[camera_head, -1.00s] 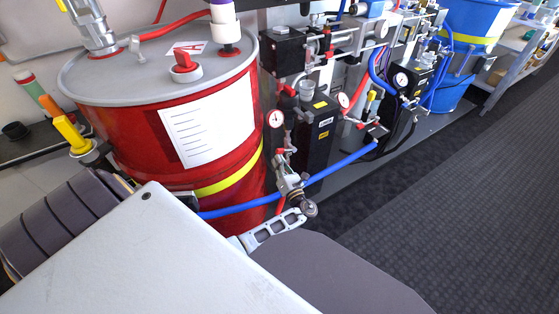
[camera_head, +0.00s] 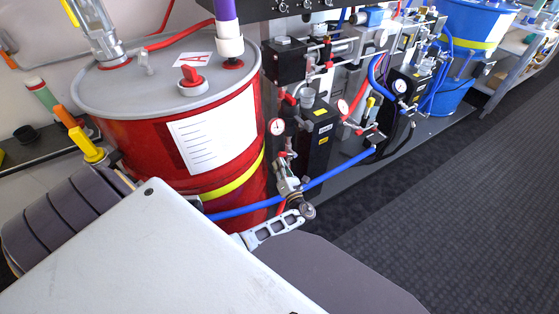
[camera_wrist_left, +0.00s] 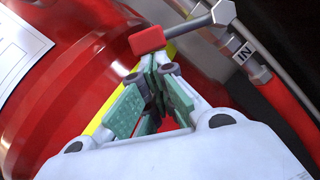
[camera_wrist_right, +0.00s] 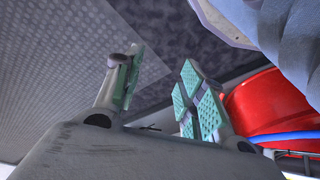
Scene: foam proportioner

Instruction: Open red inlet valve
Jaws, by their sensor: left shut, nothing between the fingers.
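The red inlet valve handle (camera_wrist_left: 148,40) is a short red grip on a metal lever, at the top of the left wrist view. Its lever runs right to a metal fitting beside a red hose (camera_wrist_left: 272,85) with an "IN" label. My left gripper (camera_wrist_left: 155,78) is shut and empty, its tips just below the red grip; I cannot tell whether they touch it. In the head view my left gripper (camera_head: 290,190) is by the valve fittings in front of the red drum. My right gripper (camera_wrist_right: 163,78) is open and empty in the right wrist view, its fingers apart.
The red drum (camera_head: 140,150) with a grey lid stands directly left of the valve. A blue hose (camera_head: 245,210) crosses in front of it. Black pump units (camera_head: 318,140) and gauges stand to the right, a blue drum (camera_head: 465,35) farther back. The dark floor at right is clear.

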